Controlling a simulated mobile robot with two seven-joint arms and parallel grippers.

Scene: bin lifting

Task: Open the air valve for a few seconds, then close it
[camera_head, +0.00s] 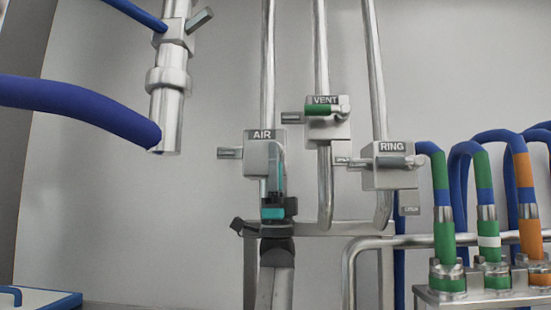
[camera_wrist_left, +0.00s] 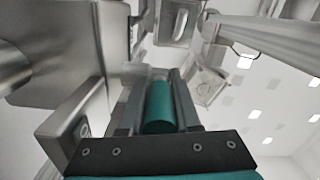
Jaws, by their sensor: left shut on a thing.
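The AIR valve (camera_head: 264,158) is a grey block labelled AIR on a vertical pipe in the middle of the head view. Its teal handle (camera_head: 279,178) points straight down from the block. My left gripper (camera_head: 275,200), dark with a teal band, comes up from below and is shut on the handle's lower part. In the left wrist view the teal handle (camera_wrist_left: 159,106) sits between the two fingers of my left gripper (camera_wrist_left: 158,95). The fingers hide part of the handle. My right gripper is in neither view.
The VENT valve (camera_head: 327,121), with a green handle, and the RING valve (camera_head: 388,167) stand close on the right. Blue hoses with coloured bands (camera_head: 443,211) stand at the far right. A thick blue hose (camera_head: 85,108) and metal pipe (camera_head: 168,105) hang at upper left.

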